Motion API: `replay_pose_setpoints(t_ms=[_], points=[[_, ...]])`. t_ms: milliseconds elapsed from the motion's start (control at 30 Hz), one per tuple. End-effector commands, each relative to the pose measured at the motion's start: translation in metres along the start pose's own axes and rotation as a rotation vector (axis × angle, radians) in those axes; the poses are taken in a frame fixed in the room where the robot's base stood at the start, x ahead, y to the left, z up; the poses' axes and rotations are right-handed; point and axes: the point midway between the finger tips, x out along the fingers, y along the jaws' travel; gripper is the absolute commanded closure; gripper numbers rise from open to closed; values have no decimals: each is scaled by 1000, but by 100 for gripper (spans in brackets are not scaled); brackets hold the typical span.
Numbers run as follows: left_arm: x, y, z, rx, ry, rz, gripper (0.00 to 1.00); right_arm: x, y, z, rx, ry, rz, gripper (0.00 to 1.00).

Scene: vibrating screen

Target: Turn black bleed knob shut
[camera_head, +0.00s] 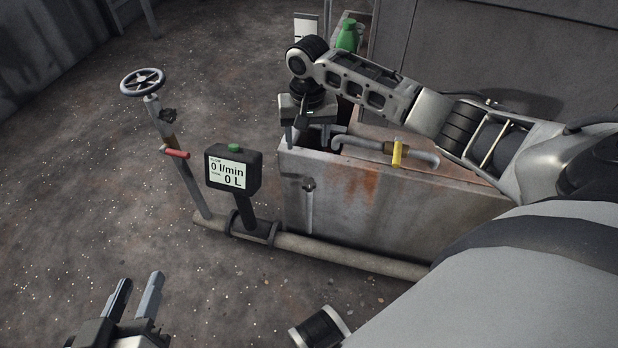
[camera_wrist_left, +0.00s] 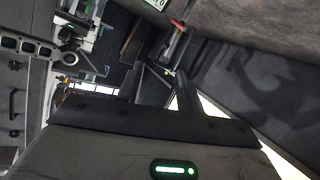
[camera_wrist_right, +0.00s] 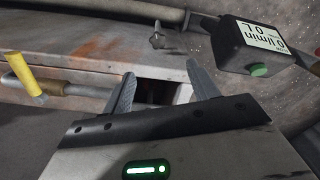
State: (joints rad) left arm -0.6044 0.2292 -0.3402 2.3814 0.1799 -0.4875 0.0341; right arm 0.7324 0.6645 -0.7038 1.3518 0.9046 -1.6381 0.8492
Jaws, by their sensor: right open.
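A small black knob (camera_head: 168,115) sits on the side of the standpipe, below the spoked handwheel (camera_head: 142,82). It looks like the bleed knob; how far it is turned is too small to tell. My right gripper (camera_head: 307,135) points down over the left end of the trough, well to the right of the knob. In the right wrist view its two fingers (camera_wrist_right: 162,88) are apart with nothing held. My left gripper (camera_head: 135,298) is low at the left, open and empty, well below the knob; its fingers also show in the left wrist view (camera_wrist_left: 160,90).
A red lever (camera_head: 175,153) is lower on the standpipe. A flow meter (camera_head: 233,168) reading 0 l/min and 0 L stands on the floor pipe (camera_head: 350,258). The rusty trough (camera_head: 370,205) carries a yellow-handled valve (camera_head: 397,152).

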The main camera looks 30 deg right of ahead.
Motion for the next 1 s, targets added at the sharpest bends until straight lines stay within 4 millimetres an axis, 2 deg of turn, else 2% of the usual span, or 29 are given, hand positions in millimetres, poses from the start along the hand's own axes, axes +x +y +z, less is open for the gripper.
replay_pose_setpoints(t_ms=[167, 700, 833, 1000], points=[[3, 1, 1, -19, 18, 14, 64, 9, 6, -4, 29, -12, 16, 41], [9, 15, -11, -228, 169, 139, 64, 122, 6, -3, 25, -10, 13, 41], [9, 16, -20, -230, 222, 161, 64, 141, 6, -3, 25, -9, 13, 41], [10, 15, -33, -176, 293, 166, 64, 153, 6, -3, 24, -8, 13, 41]])
